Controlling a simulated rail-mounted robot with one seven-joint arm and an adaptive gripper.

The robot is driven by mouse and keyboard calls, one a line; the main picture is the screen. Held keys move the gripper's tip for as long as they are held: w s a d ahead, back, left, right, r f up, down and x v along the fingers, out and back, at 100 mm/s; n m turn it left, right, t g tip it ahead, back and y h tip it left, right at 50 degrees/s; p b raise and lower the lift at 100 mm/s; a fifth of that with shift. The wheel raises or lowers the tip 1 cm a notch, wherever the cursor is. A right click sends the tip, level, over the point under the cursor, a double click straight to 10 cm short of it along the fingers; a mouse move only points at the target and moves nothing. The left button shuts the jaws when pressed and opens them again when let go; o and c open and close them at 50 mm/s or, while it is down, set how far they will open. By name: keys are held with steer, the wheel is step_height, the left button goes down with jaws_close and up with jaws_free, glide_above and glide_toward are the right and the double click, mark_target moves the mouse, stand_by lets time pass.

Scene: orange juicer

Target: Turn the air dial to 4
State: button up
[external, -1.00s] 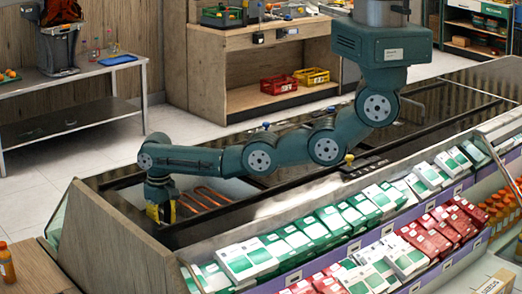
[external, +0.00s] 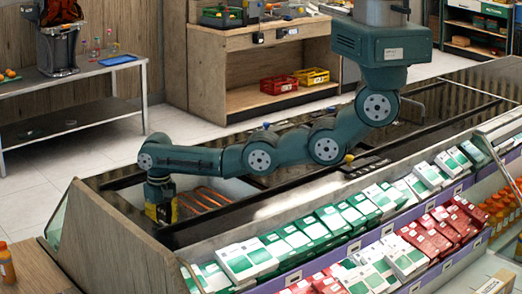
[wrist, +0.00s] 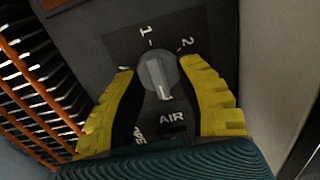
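The air dial (wrist: 157,72) is a round grey knob with a raised grip bar on a dark panel. A white mark on the bar points toward the AIR label (wrist: 172,118) in the wrist view. Digits 1 and 2 are readable around the dial; I cannot make out a 4. My gripper (wrist: 158,68) has its yellow fingers on both sides of the dial, spread apart with small gaps beside the knob. In the external view my gripper (external: 160,213) is low at the near left end of the counter, and the dial is hidden there.
Orange-brown grill bars (wrist: 40,85) lie left of the panel in the wrist view. A pale wall (wrist: 275,60) rises on the right. In the external view, rows of green and red boxes (external: 300,240) line the counter's front shelf.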

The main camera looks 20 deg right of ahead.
mark_target(163, 222)
steer(key=o, duration=0.5)
steer(key=shift+f, duration=0.15)
steer(key=shift+r, duration=0.4)
step_height(163, 222, up, 11)
steer(key=shift+r, duration=0.2)
